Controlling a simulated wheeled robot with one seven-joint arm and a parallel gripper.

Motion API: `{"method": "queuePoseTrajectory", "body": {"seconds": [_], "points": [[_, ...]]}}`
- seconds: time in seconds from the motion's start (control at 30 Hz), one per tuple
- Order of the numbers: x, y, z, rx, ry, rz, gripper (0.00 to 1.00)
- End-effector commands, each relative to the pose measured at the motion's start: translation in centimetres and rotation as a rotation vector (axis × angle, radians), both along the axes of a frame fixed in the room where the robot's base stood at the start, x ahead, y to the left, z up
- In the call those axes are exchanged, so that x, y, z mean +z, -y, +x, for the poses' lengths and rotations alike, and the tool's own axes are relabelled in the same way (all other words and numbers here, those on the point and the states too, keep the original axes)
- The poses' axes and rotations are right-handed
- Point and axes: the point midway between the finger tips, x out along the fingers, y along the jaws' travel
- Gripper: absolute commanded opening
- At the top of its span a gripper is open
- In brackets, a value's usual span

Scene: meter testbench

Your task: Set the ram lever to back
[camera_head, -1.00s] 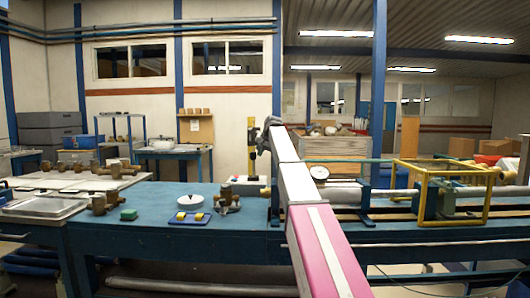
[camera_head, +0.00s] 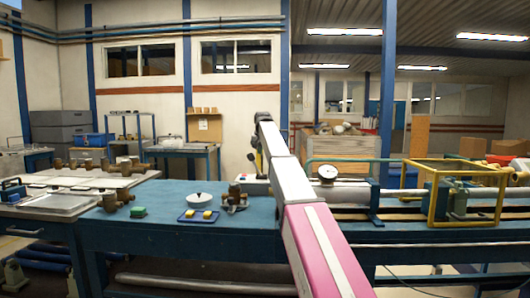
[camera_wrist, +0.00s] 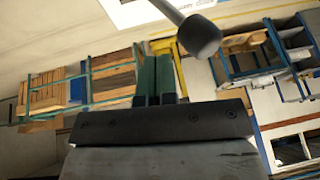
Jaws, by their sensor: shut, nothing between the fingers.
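A grey rod with a dark round knob (camera_wrist: 200,36) shows at the top of the wrist view. It looks like the ram lever, and its lower end is out of frame. My gripper (camera_wrist: 155,82) is shut and empty, just below and left of the knob in that picture. A gap shows between knob and fingers there, but depth is hard to judge. In the head view my arm runs up from the bottom and its far end hides the fingers. I cannot make out the lever there.
The blue bench (camera_head: 160,232) bears a white round pot (camera_head: 200,201), a tray with yellow blocks (camera_head: 198,216), a green block (camera_head: 138,211) and brass fittings (camera_head: 235,197). Right of my arm are a dial gauge (camera_head: 327,172) and a yellow frame (camera_head: 434,225) around the machine.

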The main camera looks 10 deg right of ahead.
Motion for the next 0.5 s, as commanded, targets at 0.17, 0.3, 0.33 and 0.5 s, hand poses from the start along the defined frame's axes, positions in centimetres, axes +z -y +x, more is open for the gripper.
{"method": "queuePoseTrajectory", "body": {"seconds": [0.17,0.3,0.33,0.5], "points": [[-0.1,-1.6,0.4,0.001,-0.018,-0.092,0.0],[-0.3,-2.3,0.5,0.0,-0.017,-0.088,0.0],[-0.3,-2.4,0.5,0.0,-0.017,-0.088,0.0],[-0.4,-2.8,0.6,0.0,-0.016,-0.086,0.0]]}}
